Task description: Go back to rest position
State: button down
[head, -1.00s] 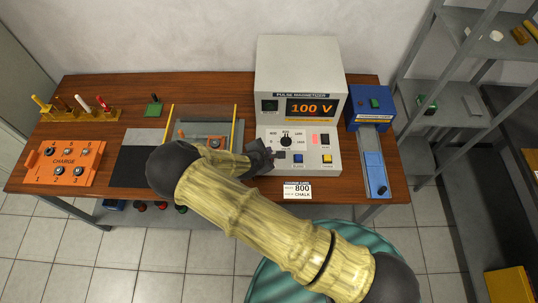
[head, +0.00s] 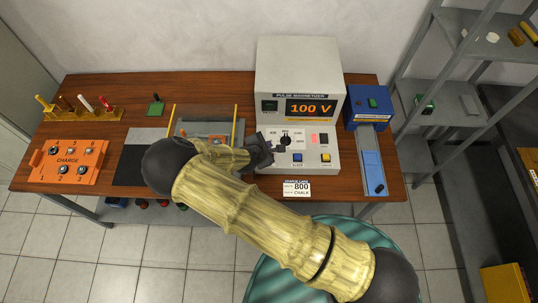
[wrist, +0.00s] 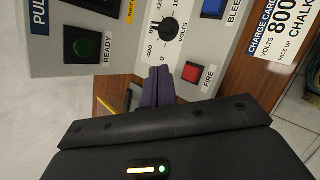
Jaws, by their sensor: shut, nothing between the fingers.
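My gripper (head: 264,150) hangs at the left front of the pulse magnetizer (head: 300,75), close to its dial panel. The wrist view shows its dark fingers (wrist: 158,86) together and empty, near the volts dial (wrist: 169,31) and the red FIRE button (wrist: 190,72). I cannot tell whether they touch the panel. My arm reaches across the front of the bench and hides part of the fixture (head: 207,128) with two yellow posts. The magnetizer display (head: 311,108) reads 100 V.
A blue device (head: 368,105) stands right of the magnetizer. A card (head: 297,188) reading 800 and CHALK is at the front edge. Grey shelves (head: 450,100) stand right.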

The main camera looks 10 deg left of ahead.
dwell(0.3)
jog(key=d+r+m+g+y+b, duration=0.1)
jog(key=d+r+m+g+b, duration=0.15)
jog(key=d+r+m, duration=0.35)
jog(key=d+r+m+g+b, duration=0.2)
jog(key=d+r+m+g, duration=0.1)
jog(key=d+m, duration=0.55)
jog(key=s+d+r+m+b, duration=0.4)
jog(key=s+d+r+m, duration=0.6)
jog(key=d, duration=0.5)
jog(key=shift+s+r+g+y+b, duration=0.35)
jog(key=shift+s+r+g+y, duration=0.15)
jog(key=shift+s, duration=0.3)
